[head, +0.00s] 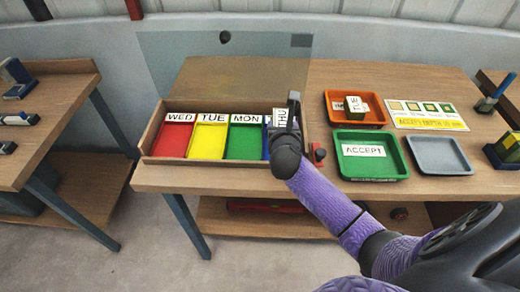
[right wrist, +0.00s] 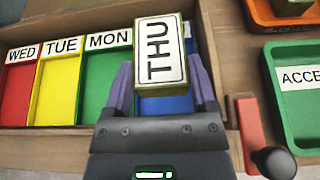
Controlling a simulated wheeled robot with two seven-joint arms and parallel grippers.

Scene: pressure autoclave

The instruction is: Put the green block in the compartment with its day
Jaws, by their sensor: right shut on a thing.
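My right gripper (right wrist: 160,85) is shut on the green block (right wrist: 162,60), an olive-green block whose white top reads THU. In the right wrist view the block is held above the blue compartment (right wrist: 165,104), at the right end of a wooden box (right wrist: 212,60). The block hides most of that compartment and its label. The other compartments are red WED (head: 174,143), yellow TUE (head: 207,143) and green MON (head: 244,145). In the head view my right gripper (head: 290,112) is over the box's right end, partly hiding the block. My left gripper is out of view.
A clear raised lid (head: 225,60) stands behind the box. A red part with a black knob (right wrist: 272,162) is at its right. Further right are a green ACCEPT tray (head: 370,170), an orange tray (head: 353,120) holding a block, and a grey tray (head: 438,155).

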